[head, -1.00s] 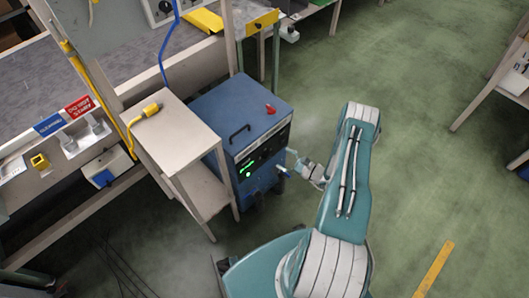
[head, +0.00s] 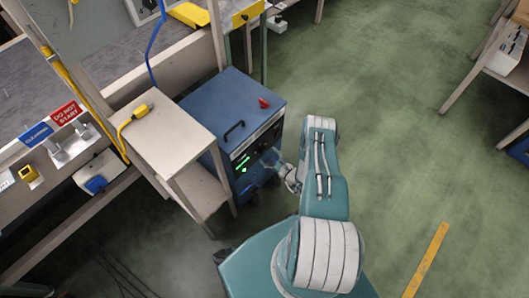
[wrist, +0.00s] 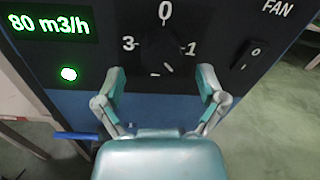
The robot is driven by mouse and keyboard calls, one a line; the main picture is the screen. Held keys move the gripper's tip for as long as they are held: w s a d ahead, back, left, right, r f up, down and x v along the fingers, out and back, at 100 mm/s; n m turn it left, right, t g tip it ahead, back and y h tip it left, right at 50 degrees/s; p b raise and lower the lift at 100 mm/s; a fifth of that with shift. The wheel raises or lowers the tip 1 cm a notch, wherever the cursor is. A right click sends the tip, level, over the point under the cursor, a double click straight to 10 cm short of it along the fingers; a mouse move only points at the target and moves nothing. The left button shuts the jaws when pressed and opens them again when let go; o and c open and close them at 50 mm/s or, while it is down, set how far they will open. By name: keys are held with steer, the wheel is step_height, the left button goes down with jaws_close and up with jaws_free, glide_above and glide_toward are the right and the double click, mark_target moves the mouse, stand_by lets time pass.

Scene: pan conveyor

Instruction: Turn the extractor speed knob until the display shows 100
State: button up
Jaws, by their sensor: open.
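The extractor (head: 232,110) is a blue box with a black front panel. In the wrist view its display (wrist: 48,24) reads 80 m3/h in green. The display is a small green glow in the head view (head: 242,163). The dark speed knob (wrist: 163,45) sits among the marks 0, 1 and 3 on the black panel and is hard to make out. My gripper (wrist: 161,78) is open, its two fingers apart below and to either side of the knob. I cannot tell whether they touch it. In the head view my gripper (head: 287,174) is at the extractor's front.
A green light (wrist: 69,73) glows below the display. A blue handle-like bar (wrist: 76,136) shows lower left. A small table (head: 165,125) stands left of the extractor. Open floor lies right.

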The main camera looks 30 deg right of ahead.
steer(key=shift+x, duration=1.2)
steer(key=shift+c, duration=0.3)
steer(key=c, duration=1.1)
steer(key=shift+m, duration=0.5)
steer(key=shift+r+m, duration=0.1)
steer(key=shift+m, duration=2.7)
